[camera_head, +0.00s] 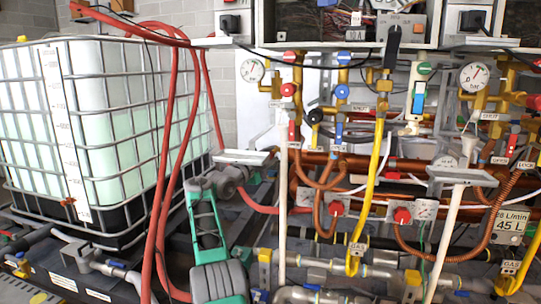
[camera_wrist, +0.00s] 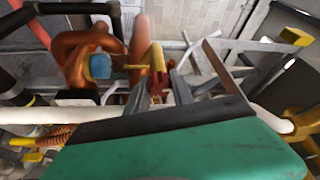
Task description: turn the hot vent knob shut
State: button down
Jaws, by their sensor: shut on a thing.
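In the wrist view, my gripper (camera_wrist: 160,84) is shut, with its grey fingers around a small red knob (camera_wrist: 157,82) on a yellow fitting (camera_wrist: 157,55). The fingers hide part of the knob. I cannot tell for certain that it is the hot vent knob, nor how far it is turned. In the head view, my green and grey arm rises from the bottom centre. The fingertips cannot be made out there. Several red knobs show on the pipework in that view, including one on the upper left brass column (camera_head: 288,89).
A caged white tank (camera_head: 100,125) fills the left. Red hoses (camera_head: 171,150) hang beside my arm. White, yellow and copper pipes crowd the right. In the wrist view, a copper pipe with a blue cap (camera_wrist: 100,66) is left of the fingers, and a white pipe (camera_wrist: 45,115) crosses below.

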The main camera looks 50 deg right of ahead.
jog(key=c, duration=1.4)
grip_release()
jog(key=shift+a+f+b, duration=0.25)
jog(key=shift+a+b, duration=0.1)
jog(key=shift+a, duration=1.6)
jog(key=shift+a+f+b, duration=0.2)
jog(key=shift+a+b, duration=0.15)
jog(key=shift+a, duration=1.6)
